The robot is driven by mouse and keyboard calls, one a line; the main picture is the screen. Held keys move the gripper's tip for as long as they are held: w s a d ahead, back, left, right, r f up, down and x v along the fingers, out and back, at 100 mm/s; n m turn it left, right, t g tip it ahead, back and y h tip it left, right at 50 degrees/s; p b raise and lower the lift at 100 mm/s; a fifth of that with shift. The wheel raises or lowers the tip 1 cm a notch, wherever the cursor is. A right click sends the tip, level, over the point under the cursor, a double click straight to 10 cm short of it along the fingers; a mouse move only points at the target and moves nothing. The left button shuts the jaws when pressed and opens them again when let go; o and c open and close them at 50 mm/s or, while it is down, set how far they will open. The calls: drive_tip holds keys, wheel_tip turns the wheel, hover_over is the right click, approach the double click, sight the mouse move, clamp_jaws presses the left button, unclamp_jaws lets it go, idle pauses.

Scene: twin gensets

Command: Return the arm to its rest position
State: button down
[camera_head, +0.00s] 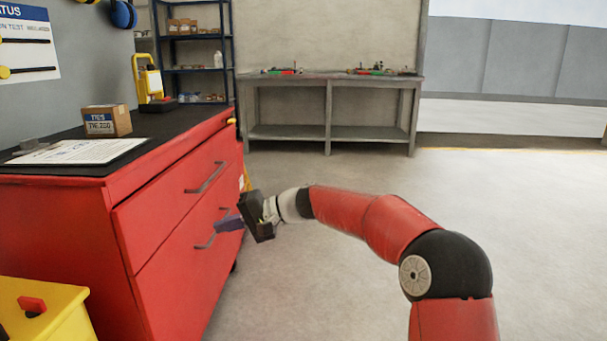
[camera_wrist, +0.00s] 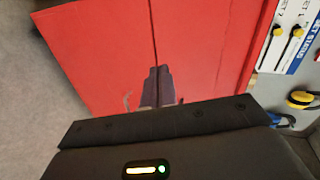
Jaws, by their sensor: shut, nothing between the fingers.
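My red arm (camera_head: 372,222) reaches left from the lower right in the head view. My gripper (camera_head: 228,224) is at its end, in front of the red drawer cabinet (camera_head: 165,240), near the lower drawer handle. The purple-grey fingers point left toward the drawer fronts. In the wrist view my gripper (camera_wrist: 158,84) is shut and empty, with the red cabinet front (camera_wrist: 100,50) beyond the fingertips. Whether the fingertips touch the cabinet cannot be told. Both drawers look closed.
A cardboard box (camera_head: 107,120) and a paper sheet (camera_head: 78,151) lie on the cabinet's black top. A yellow bin (camera_head: 50,305) stands at the lower left. A grey workbench (camera_head: 330,82) and a blue shelf (camera_head: 194,70) stand behind. The floor right of the cabinet is clear.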

drive_tip(key=s+d+f+t+h+p, duration=0.1)
drive_tip(key=s+d+h, duration=0.6)
drive_tip(key=s+d, duration=0.9)
drive_tip(key=s+d+f+m+t+h+p, duration=0.1)
drive_tip(key=s+d+t+h, duration=0.3)
drive_tip(key=s+d, duration=1.3)
drive_tip(key=d+f+h+p, duration=0.1)
drive_tip(key=d+h, duration=0.1)
drive_tip(key=h, duration=0.1)
drive_tip(key=shift+s, duration=0.2)
drive_tip(key=c, duration=2.1)
unclamp_jaws()
drive_tip(key=shift+r, duration=0.1)
drive_tip(key=shift+c, duration=0.2)
